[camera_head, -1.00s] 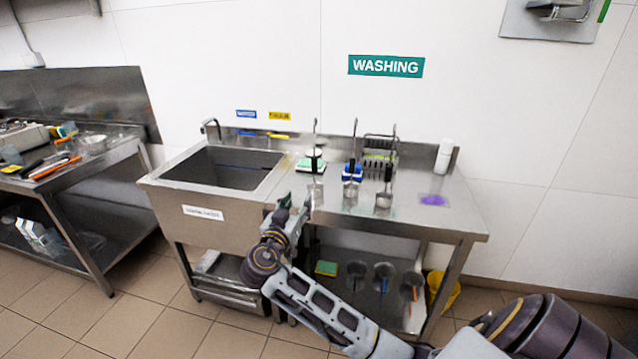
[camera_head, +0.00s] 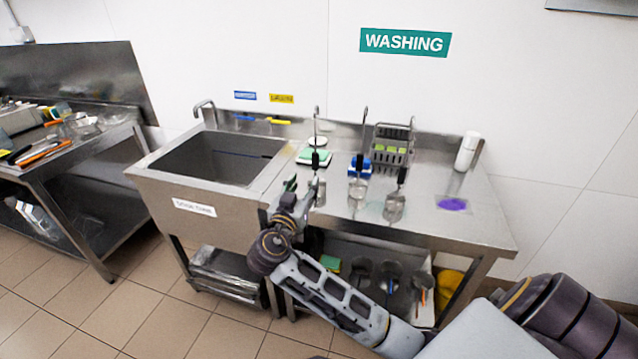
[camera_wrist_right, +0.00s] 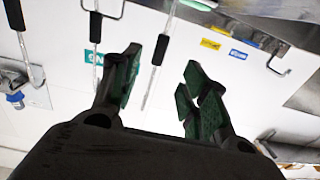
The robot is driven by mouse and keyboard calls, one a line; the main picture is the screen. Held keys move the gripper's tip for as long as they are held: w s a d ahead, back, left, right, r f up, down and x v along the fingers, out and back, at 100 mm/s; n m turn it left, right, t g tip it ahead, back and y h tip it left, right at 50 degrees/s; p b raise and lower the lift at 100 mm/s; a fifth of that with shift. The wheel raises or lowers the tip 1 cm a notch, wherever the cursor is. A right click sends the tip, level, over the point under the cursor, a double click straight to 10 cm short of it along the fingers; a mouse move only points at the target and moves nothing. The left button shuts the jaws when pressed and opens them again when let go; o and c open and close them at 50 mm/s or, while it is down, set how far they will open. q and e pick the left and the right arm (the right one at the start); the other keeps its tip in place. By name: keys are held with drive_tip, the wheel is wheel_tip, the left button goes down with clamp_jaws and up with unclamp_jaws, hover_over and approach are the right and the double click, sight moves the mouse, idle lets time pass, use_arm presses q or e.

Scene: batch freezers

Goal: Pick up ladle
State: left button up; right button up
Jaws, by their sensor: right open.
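Three ladles with steel bowls, long upright handles and black grips stand in a row on the steel worktop: the left ladle (camera_head: 315,161), the middle ladle (camera_head: 358,188) and the right ladle (camera_head: 394,208). My left gripper is out of view.
A sink basin (camera_head: 215,160) is to the left. Containers stand on the lower shelf.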

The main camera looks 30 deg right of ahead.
sight(315, 163)
drive_tip(key=shift+s+a+r, duration=0.1)
drive_tip(key=shift+a, duration=0.05)
drive_tip(key=p+x, duration=0.1)
drive_tip(key=x, duration=0.6)
drive_tip(key=shift+w+d, duration=0.55)
drive_tip(key=shift+d, duration=0.05)
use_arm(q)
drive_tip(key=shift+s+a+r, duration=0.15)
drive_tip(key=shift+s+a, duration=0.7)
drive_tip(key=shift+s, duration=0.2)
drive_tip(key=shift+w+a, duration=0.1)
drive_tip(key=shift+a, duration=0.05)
use_arm(e)
drive_tip(key=shift+d, duration=0.1)
